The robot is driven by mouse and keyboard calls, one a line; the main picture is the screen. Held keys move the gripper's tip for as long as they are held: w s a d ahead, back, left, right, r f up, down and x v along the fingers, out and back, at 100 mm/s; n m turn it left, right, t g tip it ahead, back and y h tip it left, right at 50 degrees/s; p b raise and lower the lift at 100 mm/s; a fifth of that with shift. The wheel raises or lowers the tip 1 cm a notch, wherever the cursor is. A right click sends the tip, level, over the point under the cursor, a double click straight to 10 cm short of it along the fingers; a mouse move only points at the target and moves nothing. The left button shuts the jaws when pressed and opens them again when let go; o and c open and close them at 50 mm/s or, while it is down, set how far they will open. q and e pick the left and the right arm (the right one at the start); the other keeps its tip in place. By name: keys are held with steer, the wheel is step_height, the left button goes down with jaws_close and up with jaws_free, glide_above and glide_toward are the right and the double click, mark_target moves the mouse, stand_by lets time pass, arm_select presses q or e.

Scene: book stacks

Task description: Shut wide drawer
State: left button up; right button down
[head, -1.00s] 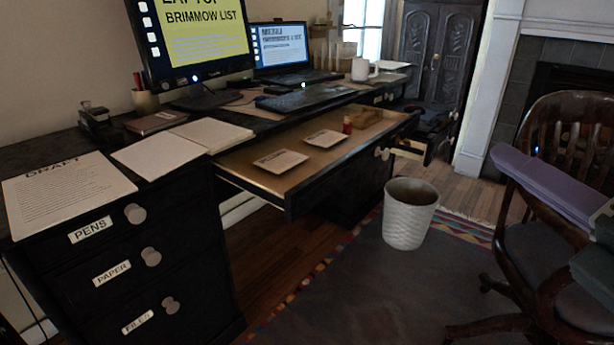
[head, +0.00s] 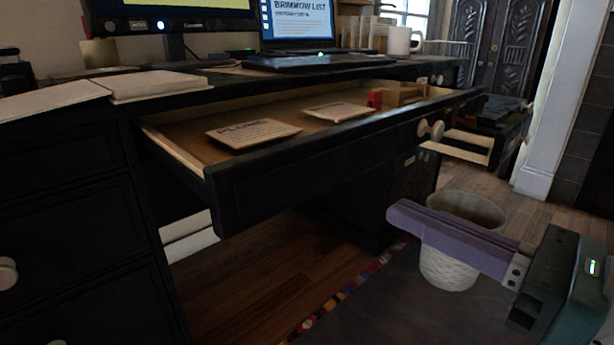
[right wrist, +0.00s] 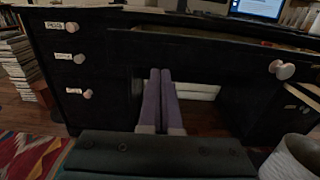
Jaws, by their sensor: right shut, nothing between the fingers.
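The wide drawer (head: 320,165) hangs open under the desk top in the head view, its black front pulled out toward me. Two cards, a small red item and a wooden block lie inside it. Its pale round knob (head: 431,130) is on the right part of the front. In the right wrist view the drawer front (right wrist: 205,48) spans the top, with the knob (right wrist: 282,69) at right. My right gripper (head: 396,213), with purple fingers, is shut and empty. It is in front of and below the drawer front, apart from it. My left gripper is out of view.
A white wastebasket (head: 447,266) stands on the floor behind my right gripper. A smaller side drawer (head: 465,145) is also open at the right. Papers, a monitor, a laptop (head: 298,25) and a mug (head: 401,41) are on the desk. Open floor lies below the wide drawer.

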mark_target(310, 168)
steer(key=x, duration=1.1)
steer(key=shift+d, duration=0.15)
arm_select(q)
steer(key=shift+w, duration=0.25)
arm_select(e)
steer(key=shift+w, duration=0.1)
